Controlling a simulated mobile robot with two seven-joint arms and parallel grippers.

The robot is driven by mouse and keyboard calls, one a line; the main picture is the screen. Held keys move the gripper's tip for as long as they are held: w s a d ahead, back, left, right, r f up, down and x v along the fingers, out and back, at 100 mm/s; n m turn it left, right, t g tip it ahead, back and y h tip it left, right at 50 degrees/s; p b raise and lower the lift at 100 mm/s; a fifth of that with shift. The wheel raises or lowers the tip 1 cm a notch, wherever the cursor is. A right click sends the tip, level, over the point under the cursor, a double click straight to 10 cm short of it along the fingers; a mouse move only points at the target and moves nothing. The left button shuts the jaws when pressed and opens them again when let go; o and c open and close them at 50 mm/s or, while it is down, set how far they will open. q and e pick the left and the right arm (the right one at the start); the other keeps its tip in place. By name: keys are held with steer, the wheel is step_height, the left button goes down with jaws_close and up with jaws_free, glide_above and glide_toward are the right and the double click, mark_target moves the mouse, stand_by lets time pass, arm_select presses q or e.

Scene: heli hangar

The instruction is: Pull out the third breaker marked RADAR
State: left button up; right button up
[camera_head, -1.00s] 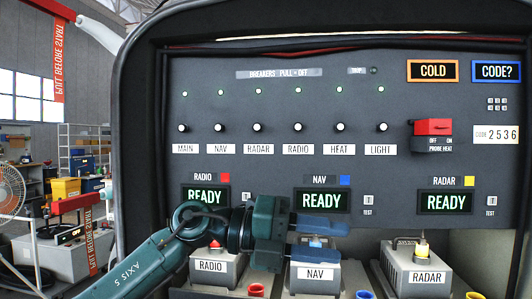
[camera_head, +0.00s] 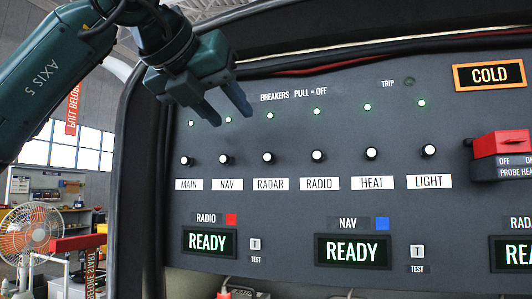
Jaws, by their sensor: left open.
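The RADAR breaker (camera_head: 267,157) is a black knob with a white tip, third from the left in the breaker row on the grey panel. Its label RADAR (camera_head: 270,184) is below it, and a green light shows above it. The MAIN (camera_head: 186,160), NAV (camera_head: 226,159), RADIO (camera_head: 317,155), HEAT (camera_head: 371,153) and LIGHT (camera_head: 429,151) breakers look alike. My left gripper (camera_head: 231,108) is open and empty, above and left of the RADAR breaker, its fingers pointing down and right. I cannot tell its distance from the panel. My right gripper is out of view.
A red PROBE HEAT switch cover (camera_head: 500,143) juts out at the right, under the COLD sign (camera_head: 489,75). Green READY displays (camera_head: 210,242) sit below the breakers. The panel's dark frame stands at the left, with a fan (camera_head: 30,232) beyond. The area before the breakers is clear.

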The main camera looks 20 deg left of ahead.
mark_target(266, 155)
arm_select(q)
steer(key=p+x, duration=0.1)
steer(key=x, duration=1.1)
steer(key=shift+f+p, duration=0.15)
steer(key=shift+p, duration=0.25)
steer(key=shift+c, duration=0.4)
jaws_close()
